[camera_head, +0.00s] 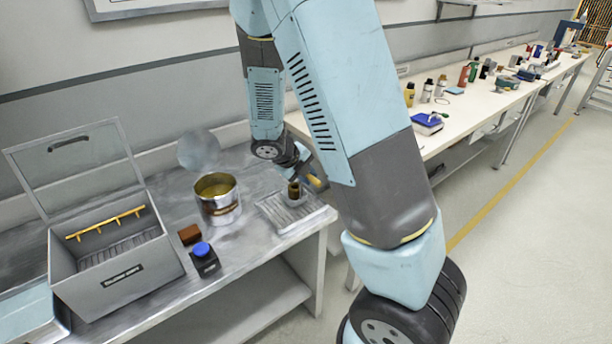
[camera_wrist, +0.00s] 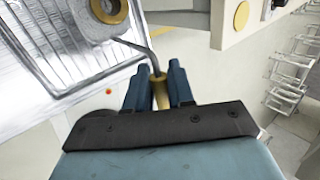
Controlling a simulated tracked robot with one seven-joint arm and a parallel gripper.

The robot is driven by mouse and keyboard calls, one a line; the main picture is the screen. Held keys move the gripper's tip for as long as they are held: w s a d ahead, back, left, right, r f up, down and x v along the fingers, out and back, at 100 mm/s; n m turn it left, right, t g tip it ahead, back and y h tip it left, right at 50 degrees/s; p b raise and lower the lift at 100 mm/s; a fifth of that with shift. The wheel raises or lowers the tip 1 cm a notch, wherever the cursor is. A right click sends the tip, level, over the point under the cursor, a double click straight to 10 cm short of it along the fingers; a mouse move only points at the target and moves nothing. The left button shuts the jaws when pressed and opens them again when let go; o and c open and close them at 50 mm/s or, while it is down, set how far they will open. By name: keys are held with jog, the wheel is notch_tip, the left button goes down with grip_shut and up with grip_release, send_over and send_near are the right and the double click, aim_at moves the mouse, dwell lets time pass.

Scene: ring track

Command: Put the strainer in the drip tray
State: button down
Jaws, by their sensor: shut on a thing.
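My gripper (camera_wrist: 158,88) is shut on the brass-coloured handle of the strainer, with one blue finger on each side. The strainer's grey round cup (camera_wrist: 92,30) has a yellowish inside and a thin bent grey rod joins it to the handle. In the wrist view the cup lies over the ribbed metal drip tray (camera_wrist: 40,62). In the head view the drip tray (camera_head: 312,219) lies at the right end of the metal bench, and the strainer (camera_head: 294,200) shows small over it. I cannot tell whether the cup touches the tray. My arm hides part of this area.
A metal can (camera_head: 228,215) with yellowish contents stands left of the tray. A brown block (camera_head: 189,234) and a blue-buttoned box (camera_head: 204,262) are nearby. An open grey bin (camera_head: 125,284) stands at the left. A long bench (camera_head: 455,134) with bottles is behind right.

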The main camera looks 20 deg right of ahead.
jog(key=c, duration=1)
grip_release()
jog(key=v, duration=1.1)
jog(key=s+d+r+n+t+y, duration=0.1)
jog(key=s+r+n+y, duration=0.1)
jog(key=s+r+n, duration=0.4)
jog(key=s+d+r+n+t+y, duration=0.1)
jog(key=s+r+n, duration=0.6)
jog(key=n, duration=0.8)
jog(key=s+d+r+n+t+y, duration=0.1)
jog(key=s+d+r+n+y, duration=0.1)
jog(key=s+r+n, duration=0.4)
jog(key=shift+s+d+r+n+y, duration=0.15)
jog(key=shift+s+n+y, duration=0.4)
jog(key=shift+n, duration=0.8)
jog(key=shift+s+d+r+n+y, duration=0.15)
jog(key=shift+s+n+y, duration=0.1)
jog(key=shift+s+n, duration=0.85)
